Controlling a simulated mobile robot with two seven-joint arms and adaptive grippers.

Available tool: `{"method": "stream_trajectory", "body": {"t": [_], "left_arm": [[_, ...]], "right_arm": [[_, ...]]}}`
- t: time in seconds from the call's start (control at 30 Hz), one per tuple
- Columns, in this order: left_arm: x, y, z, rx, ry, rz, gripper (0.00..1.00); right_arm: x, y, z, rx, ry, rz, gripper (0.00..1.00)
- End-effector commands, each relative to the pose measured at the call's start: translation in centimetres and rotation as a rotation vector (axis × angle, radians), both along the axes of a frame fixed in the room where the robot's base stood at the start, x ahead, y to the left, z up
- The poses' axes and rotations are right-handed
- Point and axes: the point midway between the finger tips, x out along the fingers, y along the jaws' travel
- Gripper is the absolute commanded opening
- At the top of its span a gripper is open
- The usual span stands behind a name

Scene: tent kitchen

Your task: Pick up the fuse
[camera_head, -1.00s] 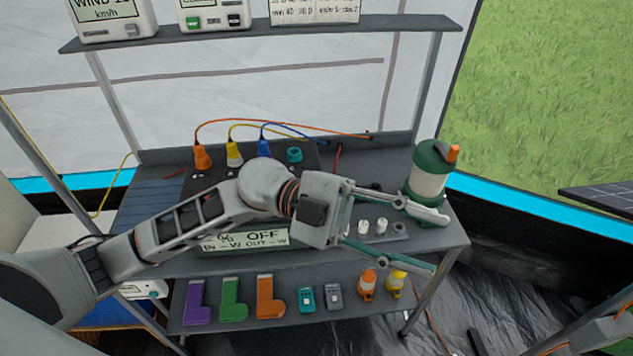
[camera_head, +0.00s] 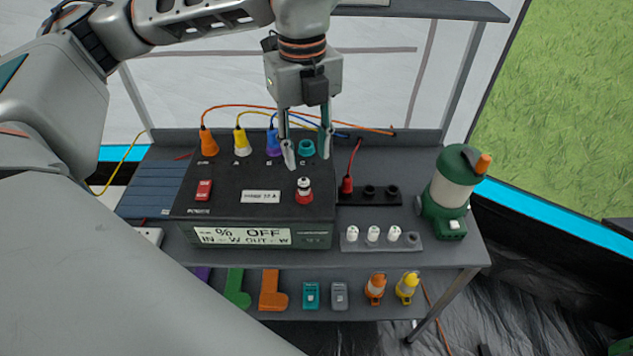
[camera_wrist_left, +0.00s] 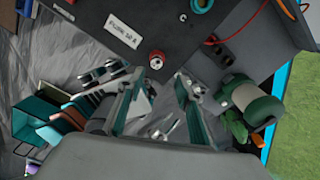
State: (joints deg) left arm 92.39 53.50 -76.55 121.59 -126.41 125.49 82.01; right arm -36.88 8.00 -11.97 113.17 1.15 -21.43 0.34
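A fuse (camera_head: 304,190) with a red base and a whitish top stands upright on the black power box (camera_head: 240,213), right of a white fuse label (camera_head: 261,197). It also shows in the left wrist view (camera_wrist_left: 157,60), beyond the fingertips. Several white fuse-like pieces (camera_head: 373,233) stand in a grey holder (camera_head: 413,243) right of the box. My left gripper (camera_head: 307,152) points down above the box, near the red fuse. Its fingers are apart with nothing between them, also in the left wrist view (camera_wrist_left: 160,88). My right gripper is not in view.
Coloured plugs (camera_head: 241,144) with cables line the box's back edge. A red-wired black strip (camera_head: 368,195) lies right of the box, and a green lantern (camera_head: 450,190) stands farther right. The lower shelf holds several tools, including an orange angled piece (camera_head: 272,292). An upper shelf (camera_head: 440,10) overhangs the back.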

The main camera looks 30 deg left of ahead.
Motion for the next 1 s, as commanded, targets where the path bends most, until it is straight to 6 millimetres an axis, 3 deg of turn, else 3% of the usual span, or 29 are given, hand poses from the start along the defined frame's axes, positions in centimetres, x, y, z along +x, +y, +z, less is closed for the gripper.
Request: {"method": "stream_trajectory", "body": {"t": [0.37, 0.7, 1.0], "left_arm": [[-0.1, 0.6, -2.8, 0.017, -0.006, 0.026, 0.35], [-0.7, 0.6, -7.2, 0.016, -0.006, 0.024, 0.35], [-0.6, 0.6, -7.5, 0.015, -0.008, 0.024, 0.35]], "right_arm": [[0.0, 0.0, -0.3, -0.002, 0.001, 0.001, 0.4], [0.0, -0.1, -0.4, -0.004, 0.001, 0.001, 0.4], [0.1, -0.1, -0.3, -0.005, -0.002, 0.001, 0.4]]}}
